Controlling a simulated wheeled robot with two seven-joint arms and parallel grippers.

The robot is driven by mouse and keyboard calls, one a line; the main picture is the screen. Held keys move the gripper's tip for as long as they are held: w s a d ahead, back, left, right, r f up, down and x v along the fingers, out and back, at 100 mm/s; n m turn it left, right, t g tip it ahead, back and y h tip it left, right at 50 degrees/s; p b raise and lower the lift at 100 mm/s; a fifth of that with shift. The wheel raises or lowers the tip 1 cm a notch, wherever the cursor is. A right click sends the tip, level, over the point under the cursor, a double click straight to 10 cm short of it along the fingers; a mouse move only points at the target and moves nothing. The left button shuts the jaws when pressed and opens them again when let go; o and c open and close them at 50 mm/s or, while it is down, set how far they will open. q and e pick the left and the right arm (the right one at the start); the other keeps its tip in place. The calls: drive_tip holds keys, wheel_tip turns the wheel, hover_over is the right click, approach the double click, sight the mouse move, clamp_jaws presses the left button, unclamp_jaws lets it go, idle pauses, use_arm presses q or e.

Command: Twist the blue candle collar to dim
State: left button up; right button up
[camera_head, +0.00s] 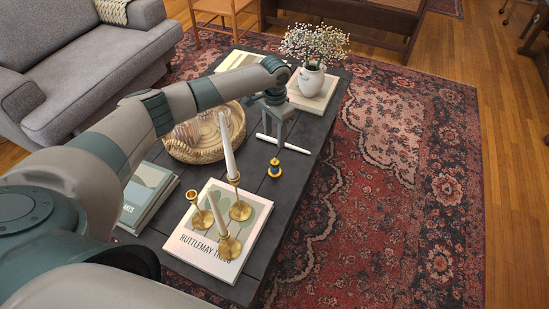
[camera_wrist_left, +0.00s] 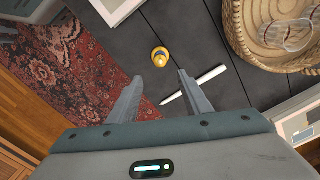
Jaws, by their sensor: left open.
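A small blue and gold candle lamp (camera_head: 275,169) stands upright on the dark table (camera_head: 306,160), near its right edge. A blue collar shows around its lower body in the head view. In the left wrist view the lamp (camera_wrist_left: 160,54) is seen from above as a yellow round shape, just beyond the fingertips. My left gripper (camera_head: 277,128) hangs over the table behind the lamp, open and empty. In the left wrist view its two fingers (camera_wrist_left: 160,75) are spread apart. The lamp is not between the fingers. My right gripper is not in view.
A white stick (camera_head: 283,145) lies on the table behind the lamp. Brass holders with white candles (camera_head: 228,160) stand on a book (camera_head: 191,253) to the left. A woven basket (camera_head: 168,150) and a white flower vase (camera_head: 311,80) are farther back. Bare table surrounds the lamp.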

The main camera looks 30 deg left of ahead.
sight(275, 161)
use_arm(q)
wheel_tip(275, 161, down, 12)
drive_tip(key=shift+r, duration=0.25)
drive_tip(key=shift+f+b, duration=0.3)
drive_tip(key=shift+f, duration=0.35)
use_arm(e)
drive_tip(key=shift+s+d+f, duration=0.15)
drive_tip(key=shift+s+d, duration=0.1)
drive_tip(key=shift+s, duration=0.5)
